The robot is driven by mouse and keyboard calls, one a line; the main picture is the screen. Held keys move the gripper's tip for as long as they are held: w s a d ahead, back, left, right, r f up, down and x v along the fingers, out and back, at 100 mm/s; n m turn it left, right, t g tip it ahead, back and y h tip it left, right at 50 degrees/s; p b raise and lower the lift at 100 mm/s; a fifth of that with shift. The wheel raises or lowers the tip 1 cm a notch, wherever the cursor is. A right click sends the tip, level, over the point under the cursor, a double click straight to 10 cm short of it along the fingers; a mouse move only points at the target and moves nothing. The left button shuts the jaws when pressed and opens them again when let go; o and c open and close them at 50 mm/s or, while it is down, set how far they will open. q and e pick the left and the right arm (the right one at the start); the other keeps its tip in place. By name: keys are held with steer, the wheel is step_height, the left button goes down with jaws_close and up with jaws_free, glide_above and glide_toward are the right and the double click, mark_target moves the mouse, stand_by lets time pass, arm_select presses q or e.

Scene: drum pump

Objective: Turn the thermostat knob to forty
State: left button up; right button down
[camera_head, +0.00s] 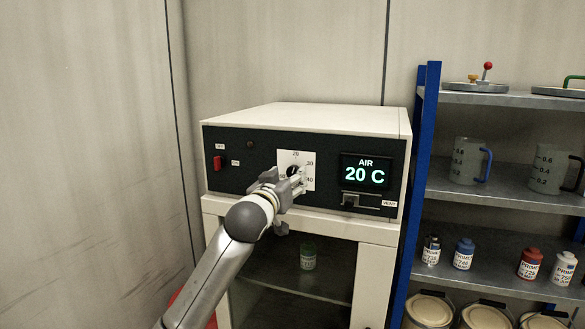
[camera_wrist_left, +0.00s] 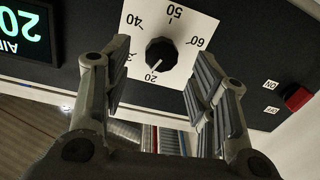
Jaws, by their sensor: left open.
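The black round thermostat knob (camera_head: 294,171) sits on a white dial plate (camera_head: 309,157) on the black front panel of a cream box. In the left wrist view the knob (camera_wrist_left: 161,53) appears upside down, its white mark toward 20; the 40 is at the upper left. The display (camera_head: 366,173) reads AIR 20 C. My left gripper (camera_head: 288,183) is in front of the dial and partly covers it. In the left wrist view its open fingers (camera_wrist_left: 160,62) stand on both sides of the knob, with gaps. My right gripper is not in view.
A red switch (camera_head: 217,162) is left of the dial, and a slider marked VENT (camera_head: 350,200) is lower right. A blue-framed shelf (camera_head: 500,101) with jugs, bottles and tins stands at the right. A wall is close on the left.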

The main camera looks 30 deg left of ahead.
mark_target(292, 174)
arm_select(q)
steer(key=shift+p+x, duration=0.65)
steer(key=shift+x, duration=1.3)
steer(key=shift+f, duration=0.1)
steer(key=shift+c, duration=0.4)
steer(key=shift+a, duration=0.1)
steer(key=c, duration=0.9)
